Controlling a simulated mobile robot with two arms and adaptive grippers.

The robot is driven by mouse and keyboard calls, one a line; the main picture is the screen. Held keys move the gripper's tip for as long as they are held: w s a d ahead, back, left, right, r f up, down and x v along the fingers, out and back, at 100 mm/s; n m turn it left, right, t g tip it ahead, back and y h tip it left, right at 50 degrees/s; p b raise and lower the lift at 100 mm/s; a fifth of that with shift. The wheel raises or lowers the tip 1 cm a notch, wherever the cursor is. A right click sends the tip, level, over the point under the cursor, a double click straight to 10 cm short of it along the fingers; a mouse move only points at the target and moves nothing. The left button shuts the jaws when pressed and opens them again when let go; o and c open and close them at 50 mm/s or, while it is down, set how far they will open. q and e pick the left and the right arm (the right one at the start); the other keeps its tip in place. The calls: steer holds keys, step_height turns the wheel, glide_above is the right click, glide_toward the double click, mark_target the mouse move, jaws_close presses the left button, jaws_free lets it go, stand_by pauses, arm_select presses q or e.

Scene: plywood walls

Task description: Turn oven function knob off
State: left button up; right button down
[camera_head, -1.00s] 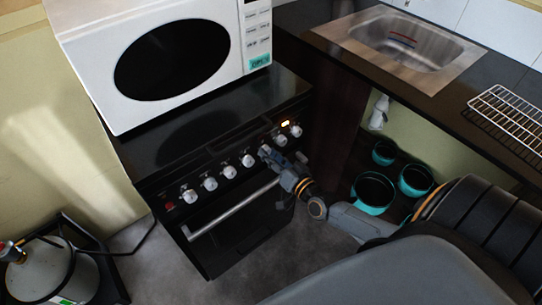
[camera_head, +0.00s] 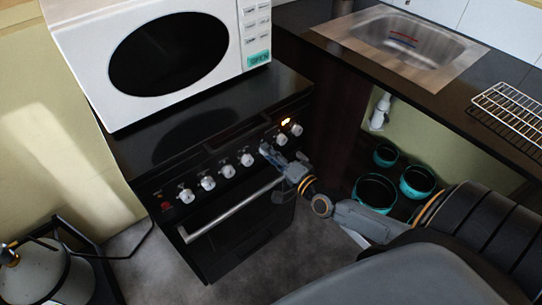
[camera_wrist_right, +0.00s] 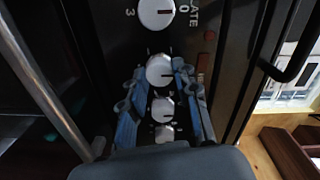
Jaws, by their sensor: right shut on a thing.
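The black oven (camera_head: 240,235) stands below the microwave, with a row of white knobs along its front panel. My right gripper (camera_head: 266,151) is at this row, right of the middle. In the right wrist view its two blue-grey fingers (camera_wrist_right: 160,68) sit on either side of a white knob (camera_wrist_right: 160,73) and are shut on it. The knob's dark pointer line faces right in that view. Another white knob (camera_wrist_right: 157,12) marked with 0 and 3 shows beyond it. Which label belongs to the held knob is not readable. My left gripper is not in view.
The white microwave (camera_head: 75,55) sits on the oven top. The oven's handle bar (camera_head: 232,211) runs below the knobs. A small light (camera_head: 285,121) glows on the panel. A sink (camera_head: 400,45), wire rack (camera_head: 512,112) and teal pots (camera_head: 417,181) are at right; a gas cylinder (camera_head: 45,275) is at lower left.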

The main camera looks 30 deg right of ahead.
steer(key=shift+m, duration=0.4)
steer(key=c, duration=1)
jaws_free()
steer(key=s+d, duration=0.1)
steer(key=s, duration=1.1)
steer(key=shift+d+r, duration=0.2)
steer(key=shift+r, duration=0.1)
